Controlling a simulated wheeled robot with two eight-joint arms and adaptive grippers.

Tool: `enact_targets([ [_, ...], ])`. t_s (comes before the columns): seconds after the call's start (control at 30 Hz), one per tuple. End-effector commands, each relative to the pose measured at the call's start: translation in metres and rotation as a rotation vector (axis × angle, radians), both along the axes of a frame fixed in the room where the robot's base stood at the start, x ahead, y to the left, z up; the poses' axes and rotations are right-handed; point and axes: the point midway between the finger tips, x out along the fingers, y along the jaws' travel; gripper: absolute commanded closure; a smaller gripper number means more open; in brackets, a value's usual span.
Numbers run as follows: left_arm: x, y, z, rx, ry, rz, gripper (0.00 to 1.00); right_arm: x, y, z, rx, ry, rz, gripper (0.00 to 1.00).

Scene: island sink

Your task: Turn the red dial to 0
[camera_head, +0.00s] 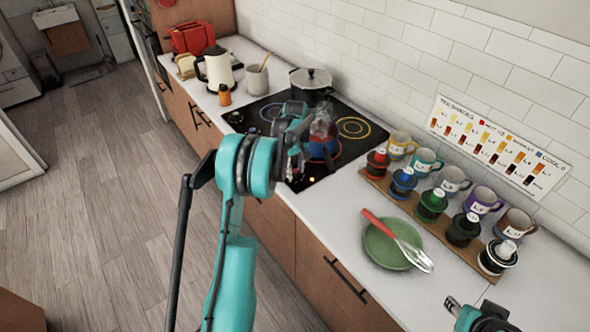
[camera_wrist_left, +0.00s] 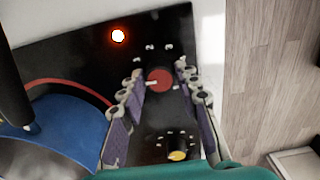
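The red dial (camera_wrist_left: 160,79) is on the black cooktop panel in the left wrist view, its pale pointer mark facing left. My left gripper (camera_wrist_left: 159,76) is open, with a finger on either side of the dial; small gaps seem to show, but contact is hard to judge. In the head view my left gripper (camera_head: 297,152) is low over the cooktop's front edge, and the arm hides the dial. A red light (camera_wrist_left: 118,35) glows near the dial. My right gripper (camera_head: 480,316) is partly cut off at the lower right, over the counter.
A yellow dial (camera_wrist_left: 178,155) sits close to the fingers. A clear vessel with a blue base (camera_head: 322,146) stands on the cooktop (camera_head: 262,112) beside my left gripper. A dark pot (camera_head: 312,84) stands behind. A green plate (camera_head: 384,248), mugs and jars occupy the right counter.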

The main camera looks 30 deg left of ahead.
Motion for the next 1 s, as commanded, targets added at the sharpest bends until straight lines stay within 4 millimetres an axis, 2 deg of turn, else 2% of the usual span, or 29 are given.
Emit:
enact_targets([
  [0.33, 0.000, 0.000, 0.001, 0.000, 0.000, -0.001, 0.49, 0.000, 0.000, 0.000, 0.000, 0.000, 0.000, 0.61],
  [0.47, 0.000, 0.000, 0.010, 0.000, 0.000, -0.001, 0.49, 0.000, 0.000, 0.000, 0.000, 0.000, 0.000, 0.61],
  [0.57, 0.000, 0.000, 0.027, 0.000, 0.000, -0.001, 0.49, 0.000, 0.000, 0.000, 0.000, 0.000, 0.000, 0.61],
  [0.8, 0.000, 0.000, 0.080, 0.000, 0.000, -0.001, 0.49, 0.000, 0.000, 0.000, 0.000, 0.000, 0.000, 0.61],
  [1.0, 0.000, 0.000, 0.110, 0.000, 0.000, -0.001, 0.49, 0.000, 0.000, 0.000, 0.000, 0.000, 0.000, 0.61],
])
